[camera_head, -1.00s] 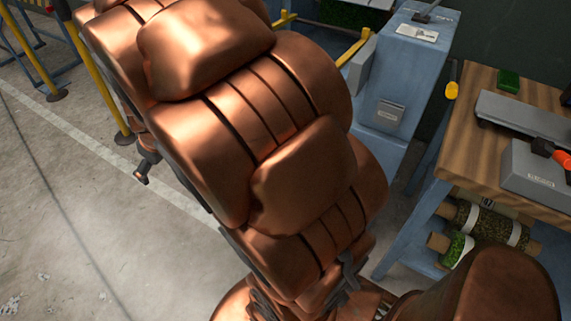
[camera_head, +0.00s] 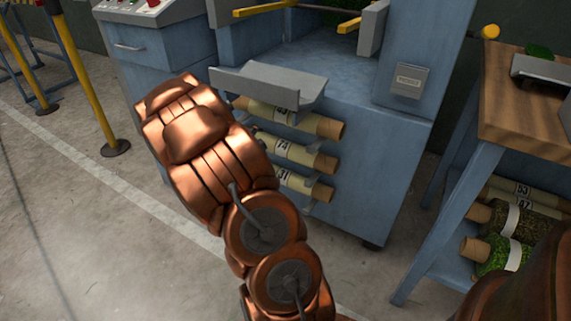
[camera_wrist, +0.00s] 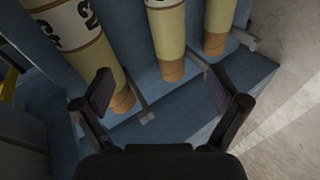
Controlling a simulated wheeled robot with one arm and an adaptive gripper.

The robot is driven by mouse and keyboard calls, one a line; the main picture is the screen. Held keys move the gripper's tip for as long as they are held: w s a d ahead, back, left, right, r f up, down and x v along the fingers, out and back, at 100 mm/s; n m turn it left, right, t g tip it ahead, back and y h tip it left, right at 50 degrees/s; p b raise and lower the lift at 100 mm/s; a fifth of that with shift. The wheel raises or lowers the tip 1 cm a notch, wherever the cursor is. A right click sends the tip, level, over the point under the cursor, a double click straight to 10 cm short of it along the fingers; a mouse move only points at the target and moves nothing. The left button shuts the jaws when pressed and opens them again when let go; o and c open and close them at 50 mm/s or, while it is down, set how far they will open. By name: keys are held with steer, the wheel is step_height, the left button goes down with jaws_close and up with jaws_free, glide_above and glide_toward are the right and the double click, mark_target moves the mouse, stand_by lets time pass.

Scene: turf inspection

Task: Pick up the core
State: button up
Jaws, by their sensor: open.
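Three cores are stacked on side brackets of the blue machine in the head view: a top core (camera_head: 290,118), a middle core (camera_head: 295,152) and a bottom core (camera_head: 305,185). They are pale tubes with brown ends and number labels. The wrist view shows three tubes side by side: a left one (camera_wrist: 98,58), a middle one (camera_wrist: 168,35) and a right one (camera_wrist: 218,22). My gripper (camera_wrist: 161,88) is open and empty there. The middle tube's brown end lies between the fingertips in the picture; contact does not show. My arm hides the gripper in the head view.
A grey tray (camera_head: 266,84) juts out just above the cores. A wooden-topped bench (camera_head: 515,115) stands at the right with rolls on its lower shelf. Yellow barrier posts (camera_head: 90,85) stand at the left. The floor (camera_head: 90,240) at lower left is clear.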

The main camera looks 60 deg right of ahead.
steer(key=g+h+b, duration=0.2)
steer(key=b, duration=0.1)
glide_toward(286, 152)
steer(key=w+d, duration=0.2)
steer(key=shift+g, duration=0.3)
steer(key=shift+s+d+f+b, duration=0.25)
steer(key=shift+d+f, duration=0.1)
steer(key=shift+d, duration=0.2)
steer(key=shift+s+d+f+b, duration=0.15)
steer(key=shift+d+f+b, duration=0.2)
steer(key=shift+d, duration=0.25)
steer(key=shift+s+d+f+b, duration=0.2)
steer(key=shift+d+f, duration=0.2)
steer(key=shift+d, duration=0.15)
steer(key=b+x, duration=0.2)
steer(key=x, duration=0.1)
steer(key=shift+s+f+b, duration=0.25)
steer(key=shift+b, duration=0.15)
steer(key=shift+b+x, duration=0.3)
steer(key=shift+x, duration=0.6)
steer(key=shift+r, duration=0.15)
steer(key=shift+w, duration=0.1)
steer(key=c, duration=1.6)
